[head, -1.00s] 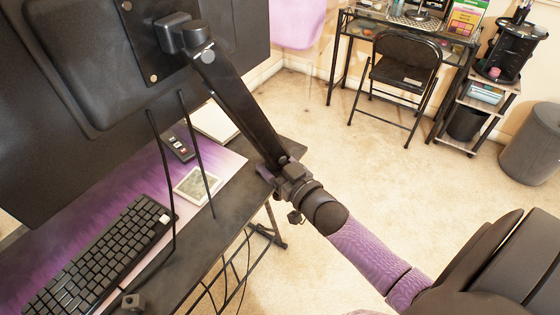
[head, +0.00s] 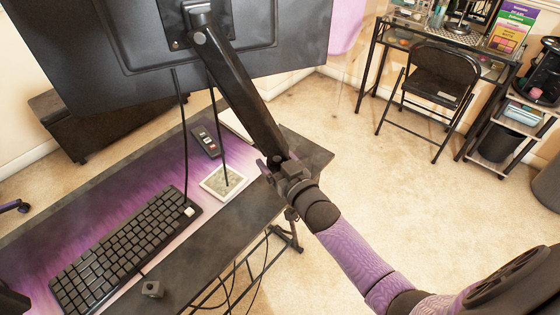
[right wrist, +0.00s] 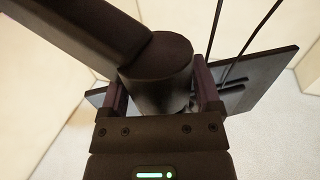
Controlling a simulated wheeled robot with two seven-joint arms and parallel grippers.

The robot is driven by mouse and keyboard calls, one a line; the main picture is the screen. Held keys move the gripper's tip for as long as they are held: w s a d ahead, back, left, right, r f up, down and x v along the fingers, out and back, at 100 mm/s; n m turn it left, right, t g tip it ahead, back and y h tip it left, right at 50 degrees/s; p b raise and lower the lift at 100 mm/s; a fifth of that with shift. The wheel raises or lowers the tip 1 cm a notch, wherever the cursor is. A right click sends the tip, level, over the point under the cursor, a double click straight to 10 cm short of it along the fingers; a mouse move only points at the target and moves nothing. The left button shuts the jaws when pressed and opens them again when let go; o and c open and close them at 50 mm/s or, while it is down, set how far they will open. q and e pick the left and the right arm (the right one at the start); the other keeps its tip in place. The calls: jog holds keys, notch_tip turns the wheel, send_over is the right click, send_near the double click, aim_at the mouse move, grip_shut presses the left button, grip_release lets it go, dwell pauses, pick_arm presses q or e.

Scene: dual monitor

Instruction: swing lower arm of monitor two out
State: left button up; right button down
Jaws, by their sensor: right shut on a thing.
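Monitor two (head: 200,45) shows its dark back at the top of the head view, above the desk. Its black arm (head: 240,90) slopes from the bracket behind the screen down to a round joint near the desk's right edge. My right gripper (head: 276,170) is at that lower end. In the right wrist view its two fingers (right wrist: 162,88) stand on either side of the dark cylindrical joint (right wrist: 158,70), shut on it. The gripper and my wrist hide part of the joint. The lower arm cannot be told apart clearly. My left gripper is not in view.
Two cables (head: 183,145) hang from the monitor. Carpet (head: 350,180) is open to the right, before a folding chair (head: 435,85).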

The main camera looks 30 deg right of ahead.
jog(key=shift+a+f, duration=0.1)
jog(key=shift+a, duration=0.05)
jog(key=shift+c, duration=1.2)
grip_release()
jog(key=shift+o, duration=1.2)
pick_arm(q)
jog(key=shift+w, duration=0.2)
pick_arm(e)
jog(key=shift+s, duration=0.3)
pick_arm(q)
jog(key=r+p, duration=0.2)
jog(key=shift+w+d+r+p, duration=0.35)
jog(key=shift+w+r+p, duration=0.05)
pick_arm(e)
jog(key=s, duration=0.9)
jog(key=shift+d, duration=0.35)
